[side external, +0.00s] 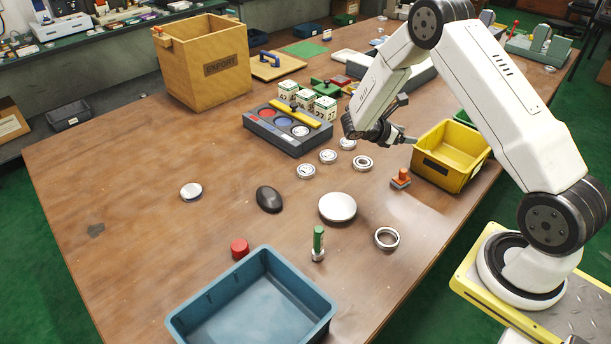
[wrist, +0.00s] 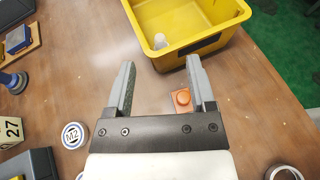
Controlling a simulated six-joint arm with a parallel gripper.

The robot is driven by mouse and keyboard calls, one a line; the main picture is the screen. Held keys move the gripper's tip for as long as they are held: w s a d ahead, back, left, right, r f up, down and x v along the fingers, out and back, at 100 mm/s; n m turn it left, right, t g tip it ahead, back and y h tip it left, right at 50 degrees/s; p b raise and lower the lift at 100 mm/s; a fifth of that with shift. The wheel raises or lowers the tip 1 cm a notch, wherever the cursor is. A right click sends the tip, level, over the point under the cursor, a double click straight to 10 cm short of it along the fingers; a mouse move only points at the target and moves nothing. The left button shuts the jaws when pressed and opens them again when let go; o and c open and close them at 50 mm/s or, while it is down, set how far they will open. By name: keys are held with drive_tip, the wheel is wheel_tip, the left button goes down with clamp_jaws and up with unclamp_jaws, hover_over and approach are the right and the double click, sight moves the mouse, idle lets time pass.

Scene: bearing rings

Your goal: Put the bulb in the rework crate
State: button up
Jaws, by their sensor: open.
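A small pale, whitish object (wrist: 160,41), which looks like the bulb, lies inside the yellow crate (wrist: 205,45) against its near-left inner wall in the wrist view. The yellow crate also shows in the side view (side external: 438,174), with a dark label whose text I cannot read; its inside looks empty from there, and the bulb is not visible. My gripper (wrist: 161,66) is open with nothing between its fingers. In the side view my gripper (side external: 408,139) is above the table, just left of the yellow crate. No crate label reading rework is legible.
An orange piece (side external: 401,178) stands by the yellow crate, near my right finger in the wrist view. Left is mostly clear.

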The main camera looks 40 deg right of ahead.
drive_tip(key=s+a+r+m+t+y, duration=0.2)
drive_tip(key=s+a+m+y, duration=0.1)
drive_tip(key=a, duration=0.6)
drive_tip(key=s+a+r+m+t+y, duration=0.3)
drive_tip(key=a+m+y, duration=0.2)
drive_tip(key=a, duration=0.4)
drive_tip(key=s+a+r+m+t+y, duration=0.2)
drive_tip(key=s+a+m+y, duration=0.1)
drive_tip(key=a, duration=0.7)
drive_tip(key=shift+s+r+m+t+y, duration=0.2)
drive_tip(key=shift+m+t+y, duration=0.2)
drive_tip(key=shift+m+y, duration=0.55)
